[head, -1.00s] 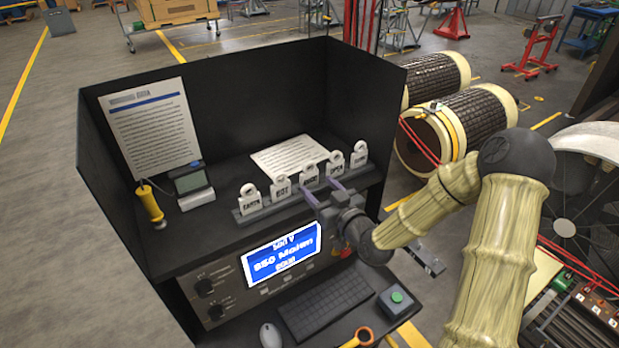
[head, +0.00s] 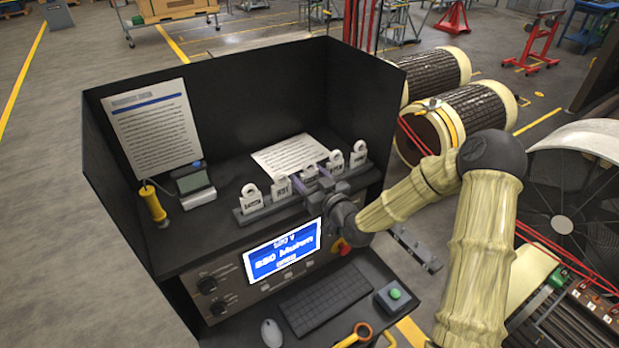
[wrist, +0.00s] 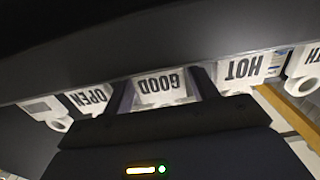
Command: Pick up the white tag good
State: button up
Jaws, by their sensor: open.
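The white good tag (head: 310,174) is the middle one of a row of tags standing in a dark rack (head: 285,211) on the console shelf. In the wrist view the good tag (wrist: 162,86) appears upside down, with its word readable. My gripper (head: 313,178) is open at the good tag, with one purple-grey finger on each side of it. In the wrist view my gripper's fingers (wrist: 163,92) flank the tag. Whether they touch it I cannot tell. The tag's lower part is partly hidden by my gripper in the head view.
The hot tag (head: 282,189) and the open tag (head: 336,162) stand close on either side. The earth tag (head: 251,197) is at the left end, another tag (head: 359,154) at the right end. A lit screen (head: 283,251) is below the rack; dark panels enclose the shelf.

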aim_at(309, 162)
jog(key=c, duration=0.5)
jog(key=shift+c, duration=0.2)
jog(key=shift+r+b, duration=1.65)
jog(key=shift+r, duration=3.35)
